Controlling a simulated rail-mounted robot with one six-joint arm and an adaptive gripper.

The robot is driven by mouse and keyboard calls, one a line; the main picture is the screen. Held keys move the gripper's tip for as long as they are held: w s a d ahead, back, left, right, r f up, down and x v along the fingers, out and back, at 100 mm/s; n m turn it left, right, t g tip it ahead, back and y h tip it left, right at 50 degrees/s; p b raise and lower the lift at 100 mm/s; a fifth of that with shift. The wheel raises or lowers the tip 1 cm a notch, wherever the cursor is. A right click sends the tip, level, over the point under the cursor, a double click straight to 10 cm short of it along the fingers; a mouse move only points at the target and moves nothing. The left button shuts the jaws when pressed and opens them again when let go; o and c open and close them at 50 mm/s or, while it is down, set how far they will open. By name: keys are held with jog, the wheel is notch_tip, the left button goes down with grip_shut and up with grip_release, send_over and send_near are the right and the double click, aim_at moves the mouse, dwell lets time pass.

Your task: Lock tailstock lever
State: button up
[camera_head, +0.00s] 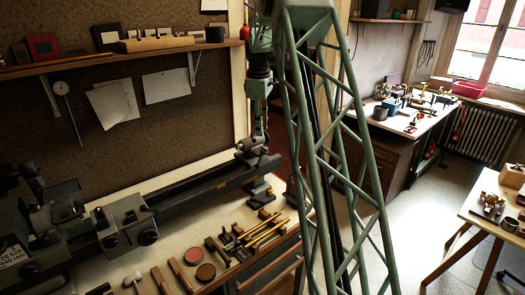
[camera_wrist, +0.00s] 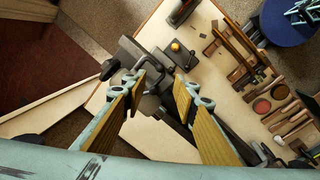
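The dark grey tailstock (camera_head: 250,146) sits at the right end of the lathe bed (camera_head: 205,181) in the head view. My gripper (camera_head: 259,132) points down just above it, partly merging with it in the picture. In the wrist view my gripper (camera_wrist: 165,78) is open, its two yellow-padded fingers apart with nothing clearly held between them. The tailstock (camera_wrist: 152,78) shows beyond and between the fingers. A dark, bent lever-like part (camera_wrist: 150,104) lies between the fingers, nearer the left one. I cannot tell whether a finger touches it.
The headstock (camera_head: 122,222) stands left on the bed. Hand tools and rods (camera_head: 262,232) lie on the bench in front, beside round tins (camera_head: 205,271). A wall shelf (camera_head: 110,56) runs behind at left. Another workbench (camera_head: 405,122) stands back right, with open floor between.

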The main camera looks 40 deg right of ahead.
jog(key=f, duration=0.4)
jog(key=d+f, duration=0.1)
jog(key=f, duration=0.3)
jog(key=w+f, duration=0.1)
jog(key=f, duration=0.3)
jog(key=shift+d+f, duration=0.15)
jog(key=shift+c, duration=0.2)
grip_shut()
